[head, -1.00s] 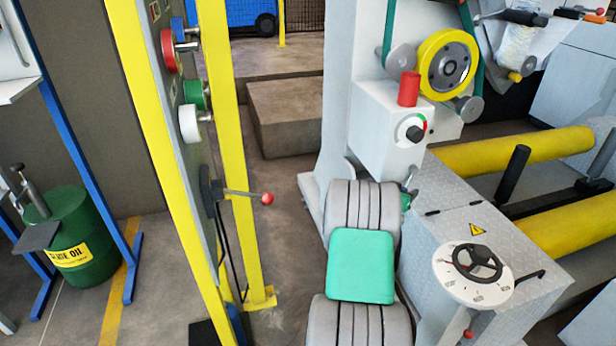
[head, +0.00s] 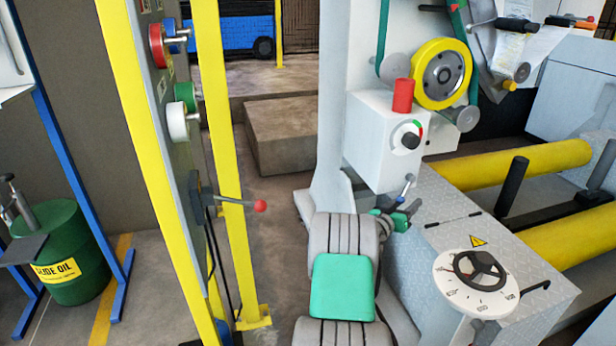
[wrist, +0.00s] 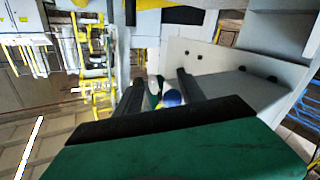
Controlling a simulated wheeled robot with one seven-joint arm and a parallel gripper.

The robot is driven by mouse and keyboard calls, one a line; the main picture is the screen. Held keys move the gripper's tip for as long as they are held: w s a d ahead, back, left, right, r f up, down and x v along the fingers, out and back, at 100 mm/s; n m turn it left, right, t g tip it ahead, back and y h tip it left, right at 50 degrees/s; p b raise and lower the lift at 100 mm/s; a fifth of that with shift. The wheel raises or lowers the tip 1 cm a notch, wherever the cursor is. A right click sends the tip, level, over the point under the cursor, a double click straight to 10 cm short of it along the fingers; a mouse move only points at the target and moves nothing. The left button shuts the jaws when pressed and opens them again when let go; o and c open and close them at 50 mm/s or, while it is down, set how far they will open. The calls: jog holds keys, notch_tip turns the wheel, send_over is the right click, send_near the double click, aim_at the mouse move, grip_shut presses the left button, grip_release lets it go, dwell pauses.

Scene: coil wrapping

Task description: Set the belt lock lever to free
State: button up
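A short lever with a blue tip (head: 407,184) stands below the white box with the dial, over the near corner of the grey machine bed. It is the likely belt lock lever; no label is readable. My gripper (head: 408,210), with green and dark parts, is just below it, partly hidden behind my grey arm. In the wrist view, the two dark fingers of my gripper (wrist: 160,84) are apart, and a blue ball (wrist: 172,98) shows between them. I cannot tell whether either finger touches it.
The white box (head: 383,140) carries a red cylinder and a dial. A handwheel (head: 480,268) sits on the machine bed. A yellow-edged panel at left has a red-ball lever (head: 260,206). A green oil drum (head: 70,255) stands far left.

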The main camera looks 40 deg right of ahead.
jog(key=w+a+r+n+t+y+p, duration=0.1)
jog(key=w+a+r+y+p, duration=0.2)
jog(key=a, duration=0.7)
jog(key=w+a+r+n+t+y+p, duration=0.1)
jog(key=w+a+r+y+p, duration=0.2)
jog(key=w+a+r+p, duration=0.3)
jog(key=w+a+r+n+t+y+p, duration=0.1)
jog(key=w+a+r+t+y+p, duration=0.1)
jog(key=a+r+p, duration=0.5)
jog(key=w+a+y, duration=0.1)
jog(key=w+a, duration=0.1)
jog(key=a, duration=0.4)
jog(key=shift+w+a+r, duration=0.3)
jog(key=shift+a+r, duration=0.05)
jog(key=shift+a, duration=0.05)
